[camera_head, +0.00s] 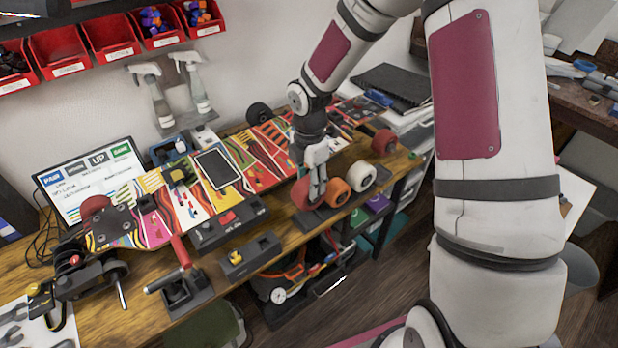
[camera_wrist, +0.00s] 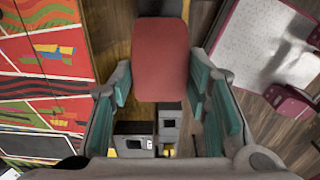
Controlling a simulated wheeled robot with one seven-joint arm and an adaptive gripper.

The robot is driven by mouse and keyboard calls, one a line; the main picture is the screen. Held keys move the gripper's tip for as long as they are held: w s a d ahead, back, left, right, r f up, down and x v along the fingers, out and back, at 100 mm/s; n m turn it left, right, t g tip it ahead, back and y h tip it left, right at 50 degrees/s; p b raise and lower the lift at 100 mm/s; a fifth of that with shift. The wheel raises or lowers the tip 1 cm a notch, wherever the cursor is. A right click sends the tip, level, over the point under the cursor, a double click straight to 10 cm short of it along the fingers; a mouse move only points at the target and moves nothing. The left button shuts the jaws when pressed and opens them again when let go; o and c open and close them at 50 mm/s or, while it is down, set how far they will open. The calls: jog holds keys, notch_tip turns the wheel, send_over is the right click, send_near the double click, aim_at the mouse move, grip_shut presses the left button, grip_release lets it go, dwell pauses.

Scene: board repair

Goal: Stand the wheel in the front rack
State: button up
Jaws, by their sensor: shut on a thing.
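My gripper (camera_head: 317,193) points down at the front edge of the workbench and is shut on a red wheel (camera_head: 301,194). In the wrist view the red wheel (camera_wrist: 160,58) shows as a broad red band between the teal finger pads of my gripper (camera_wrist: 160,95). A low dark rack (camera_head: 322,214) lies under the wheel, along the bench's front edge. I cannot tell whether the held wheel touches the rack.
Dark fixtures (camera_head: 250,255) and a red-handled tool (camera_head: 181,252) stand to the left along the front edge.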

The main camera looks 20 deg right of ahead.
jog(key=shift+f+b, duration=1.6)
jog(key=shift+f, duration=0.9)
jog(key=shift+f, duration=0.5)
jog(key=o, duration=1.3)
jog(key=shift+c, duration=0.2)
jog(key=c, duration=0.3)
jog(key=shift+r, duration=0.15)
jog(key=shift+r+p, duration=2.5)
jog(key=shift+r, duration=1.15)
